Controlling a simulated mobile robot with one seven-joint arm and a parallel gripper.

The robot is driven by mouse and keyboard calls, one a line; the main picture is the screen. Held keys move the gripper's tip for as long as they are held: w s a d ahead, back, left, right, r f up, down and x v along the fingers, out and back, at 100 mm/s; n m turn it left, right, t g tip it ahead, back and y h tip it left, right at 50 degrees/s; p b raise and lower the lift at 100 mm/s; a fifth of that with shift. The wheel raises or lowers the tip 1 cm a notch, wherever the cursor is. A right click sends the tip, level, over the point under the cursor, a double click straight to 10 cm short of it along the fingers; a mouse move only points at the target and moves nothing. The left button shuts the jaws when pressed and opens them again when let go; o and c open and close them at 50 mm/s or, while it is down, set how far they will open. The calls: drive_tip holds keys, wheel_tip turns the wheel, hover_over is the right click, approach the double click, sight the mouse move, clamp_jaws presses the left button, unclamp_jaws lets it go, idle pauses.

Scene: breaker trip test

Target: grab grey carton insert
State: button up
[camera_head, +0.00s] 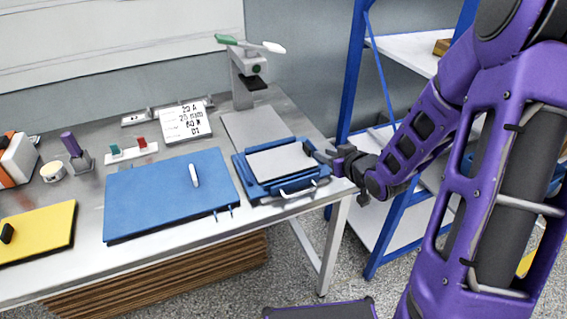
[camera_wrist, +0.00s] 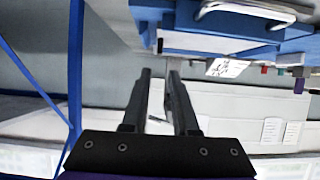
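A blue case (camera_head: 262,188) with metal handles sits near the table's right front corner. A flat light-grey panel (camera_head: 280,160) lies in its top and looks like the grey carton insert. My gripper (camera_head: 322,157) is at the right edge of the case, close to the panel's right end. I cannot tell if it touches. In the wrist view my gripper (camera_wrist: 159,72) has its two fingers apart with nothing clearly between them. The case (camera_wrist: 225,38) shows upside down at the top of that view, beyond the fingertips.
A press stand (camera_head: 247,75) with a green-and-white lever rises behind the case, a grey plate (camera_head: 253,125) before it. A blue board (camera_head: 165,195) lies left of the case. A blue-framed shelf (camera_head: 355,90) stands to the right, beside my arm.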

sight(308, 147)
drive_tip(key=b+x, duration=0.1)
drive_tip(key=x, duration=1.1)
drive_tip(key=shift+d, duration=0.1)
drive_tip(key=shift+s, duration=0.1)
clamp_jaws()
